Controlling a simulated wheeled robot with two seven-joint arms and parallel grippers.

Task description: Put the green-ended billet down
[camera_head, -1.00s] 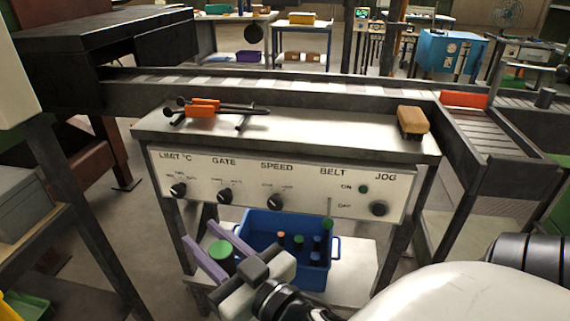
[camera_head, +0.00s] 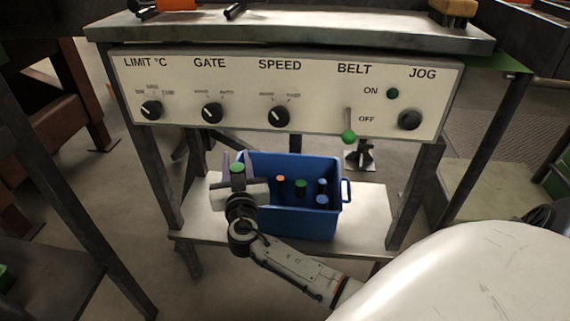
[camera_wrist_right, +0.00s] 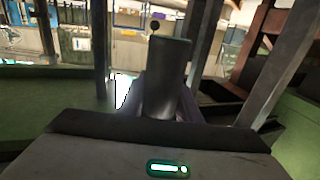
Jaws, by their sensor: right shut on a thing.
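My right gripper (camera_head: 238,172) is shut on a dark billet with a green end (camera_head: 237,167). The billet stands upright between the fingers, its green end up, just left of the blue crate (camera_head: 290,219). In the right wrist view the dark billet (camera_wrist_right: 167,78) rises between the fingers. Its lower end is hidden, so I cannot tell whether it touches the shelf. My left gripper is not in view.
The crate stands on the pale lower shelf (camera_head: 368,215) and holds several billets with orange, green and blue ends. Above is a control panel (camera_head: 290,95) with knobs and a belt lever (camera_head: 348,134). The shelf right of the crate is clear.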

